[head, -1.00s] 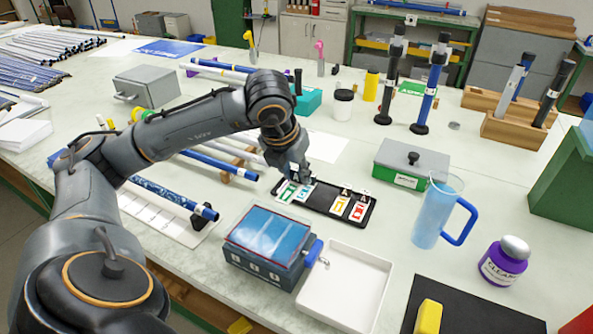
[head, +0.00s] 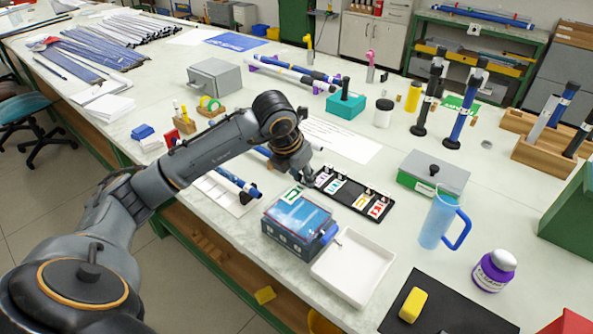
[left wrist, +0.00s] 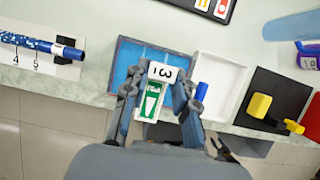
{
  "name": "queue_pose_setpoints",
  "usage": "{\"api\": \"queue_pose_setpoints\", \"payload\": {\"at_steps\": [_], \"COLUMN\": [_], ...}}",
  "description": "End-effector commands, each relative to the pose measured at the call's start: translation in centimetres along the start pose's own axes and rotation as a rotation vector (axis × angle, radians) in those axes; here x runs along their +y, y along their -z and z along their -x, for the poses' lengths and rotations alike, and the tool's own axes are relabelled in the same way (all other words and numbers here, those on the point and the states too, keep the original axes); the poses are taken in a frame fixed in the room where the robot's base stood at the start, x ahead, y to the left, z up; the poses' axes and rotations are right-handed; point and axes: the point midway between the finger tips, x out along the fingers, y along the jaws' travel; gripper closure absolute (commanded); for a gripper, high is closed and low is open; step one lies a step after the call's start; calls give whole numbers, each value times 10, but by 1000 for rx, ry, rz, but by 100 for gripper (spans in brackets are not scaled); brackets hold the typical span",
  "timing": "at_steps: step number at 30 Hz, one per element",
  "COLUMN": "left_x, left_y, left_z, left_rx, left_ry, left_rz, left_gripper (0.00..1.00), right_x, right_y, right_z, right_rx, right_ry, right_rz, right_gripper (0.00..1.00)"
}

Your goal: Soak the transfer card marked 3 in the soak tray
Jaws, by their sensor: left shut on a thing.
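My left gripper (head: 300,182) is shut on a white card with a green design (head: 291,195). In the left wrist view the card (left wrist: 151,102) shows a 3 on its white tab (left wrist: 162,72), between the fingers of the gripper (left wrist: 155,84). The soak tray, a grey-blue box with blue liquid on top (head: 285,239), is below the card. It also shows in the left wrist view (left wrist: 121,60). The card overlaps the tray's far left part in the head view; whether it touches the liquid I cannot tell. My right gripper is out of view.
A black card holder (head: 347,202) with several other cards lies behind the tray. An empty white tray (head: 352,266) stands right beside the soak tray. A blue jug (head: 436,222), a grey-green box (head: 433,172) and a purple bottle (head: 494,270) stand to the right.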

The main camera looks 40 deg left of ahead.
Motion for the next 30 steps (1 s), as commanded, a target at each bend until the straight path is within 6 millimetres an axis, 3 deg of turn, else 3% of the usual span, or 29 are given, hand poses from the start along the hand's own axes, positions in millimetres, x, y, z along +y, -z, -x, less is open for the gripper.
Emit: {"api": "queue_pose_setpoints", "payload": {"at_steps": [8, 30], "left_x": [0, 0], "left_y": [7, 33], "left_z": [-16, -78], "left_rx": [-1, -1], "left_ry": [0, -1], "left_rz": [1, 2], "left_gripper": [93, 93], "right_x": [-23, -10], "right_y": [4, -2], "right_z": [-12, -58], "right_rx": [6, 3], "right_ry": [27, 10], "right_rz": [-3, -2], "right_gripper": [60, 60]}}
